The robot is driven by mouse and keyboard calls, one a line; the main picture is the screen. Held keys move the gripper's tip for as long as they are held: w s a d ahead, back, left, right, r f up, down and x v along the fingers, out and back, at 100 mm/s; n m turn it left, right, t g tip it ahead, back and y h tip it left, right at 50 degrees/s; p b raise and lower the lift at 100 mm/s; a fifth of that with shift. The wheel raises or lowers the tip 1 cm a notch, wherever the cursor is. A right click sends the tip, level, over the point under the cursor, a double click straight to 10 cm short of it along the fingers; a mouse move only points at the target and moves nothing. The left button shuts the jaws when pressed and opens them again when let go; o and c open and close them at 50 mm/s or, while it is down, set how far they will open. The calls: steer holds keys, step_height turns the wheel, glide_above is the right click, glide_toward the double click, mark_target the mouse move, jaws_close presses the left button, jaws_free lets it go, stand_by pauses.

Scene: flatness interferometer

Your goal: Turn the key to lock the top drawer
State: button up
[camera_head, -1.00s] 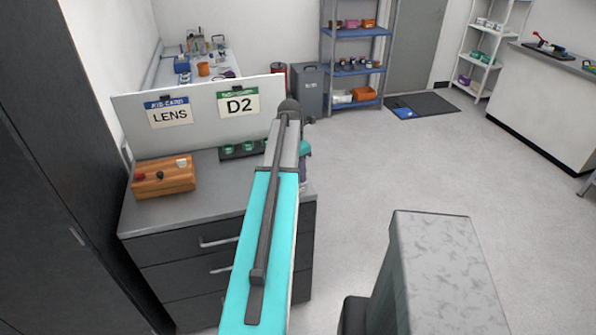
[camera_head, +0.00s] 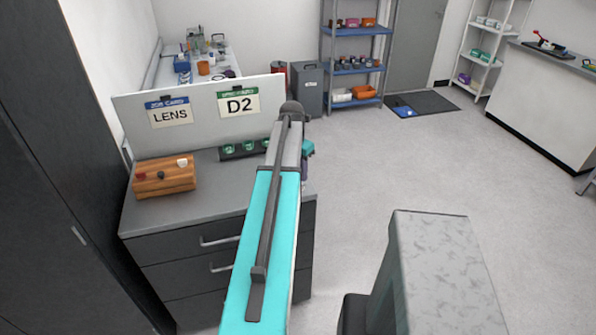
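A dark grey drawer cabinet (camera_head: 222,200) with a grey top stands at the left. Its top drawer (camera_head: 190,245) looks closed and has a silver bar handle (camera_head: 219,241). My own arm, turquoise and grey, reaches over the cabinet's right part and covers the right side of the drawer fronts. No key or lock can be made out; that side of the top drawer is hidden behind my arm. My gripper is not visible, being beyond or behind the arm's far end.
On the cabinet top are a wooden block with knobs (camera_head: 164,177) and a dark tray with green items (camera_head: 243,149). A white panel (camera_head: 200,125) with LENS and D2 cards stands behind. Blue shelves (camera_head: 357,65) stand farther back.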

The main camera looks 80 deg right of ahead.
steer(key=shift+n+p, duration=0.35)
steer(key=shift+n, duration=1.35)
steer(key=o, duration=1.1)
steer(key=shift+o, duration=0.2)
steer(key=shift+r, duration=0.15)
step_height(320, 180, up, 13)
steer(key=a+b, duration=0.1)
steer(key=b, duration=0.3)
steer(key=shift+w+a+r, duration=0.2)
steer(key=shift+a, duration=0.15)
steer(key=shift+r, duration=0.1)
